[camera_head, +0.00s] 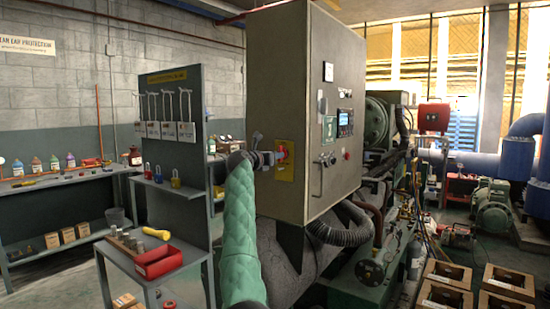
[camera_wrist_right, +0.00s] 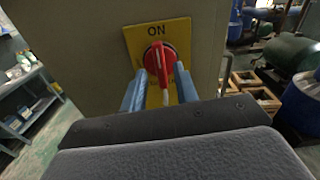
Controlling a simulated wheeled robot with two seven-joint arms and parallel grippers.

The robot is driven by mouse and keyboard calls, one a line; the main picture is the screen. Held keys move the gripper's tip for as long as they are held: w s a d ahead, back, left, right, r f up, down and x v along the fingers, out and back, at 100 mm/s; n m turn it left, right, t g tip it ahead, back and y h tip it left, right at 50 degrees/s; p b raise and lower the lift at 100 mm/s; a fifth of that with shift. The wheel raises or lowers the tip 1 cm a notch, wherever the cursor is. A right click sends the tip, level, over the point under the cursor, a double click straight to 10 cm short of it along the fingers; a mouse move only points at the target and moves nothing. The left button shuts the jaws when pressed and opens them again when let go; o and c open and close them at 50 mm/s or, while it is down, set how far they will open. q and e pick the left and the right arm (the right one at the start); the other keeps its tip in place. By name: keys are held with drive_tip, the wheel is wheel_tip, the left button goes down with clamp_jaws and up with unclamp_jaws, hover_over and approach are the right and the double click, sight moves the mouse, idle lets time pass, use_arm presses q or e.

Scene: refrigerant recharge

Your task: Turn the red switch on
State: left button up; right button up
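The red switch (camera_head: 281,153) is a rotary knob on a yellow plate (camera_head: 289,173) on the side of a grey control cabinet (camera_head: 284,70). In the right wrist view, the red switch (camera_wrist_right: 157,60) sits below the word ON on the yellow plate (camera_wrist_right: 180,31), its handle roughly upright. My right gripper (camera_head: 274,158) is at the plate. In the wrist view its blue fingers (camera_wrist_right: 160,88) stand apart, one on each side of the handle, with visible gaps. I cannot tell whether either finger touches the knob. My left gripper is not in view.
A tool board (camera_head: 175,85) with padlocks stands left of the cabinet. A low bench with a red tray (camera_head: 158,262) is in front of it. Pipes, a green motor (camera_head: 492,207) and wooden crates (camera_head: 445,275) fill the right side.

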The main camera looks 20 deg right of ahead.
drive_tip(key=b+v, duration=0.1)
drive_tip(key=v, duration=0.7)
drive_tip(key=shift+s, duration=0.15)
idle(0.3)
drive_tip(key=shift+a, duration=0.1)
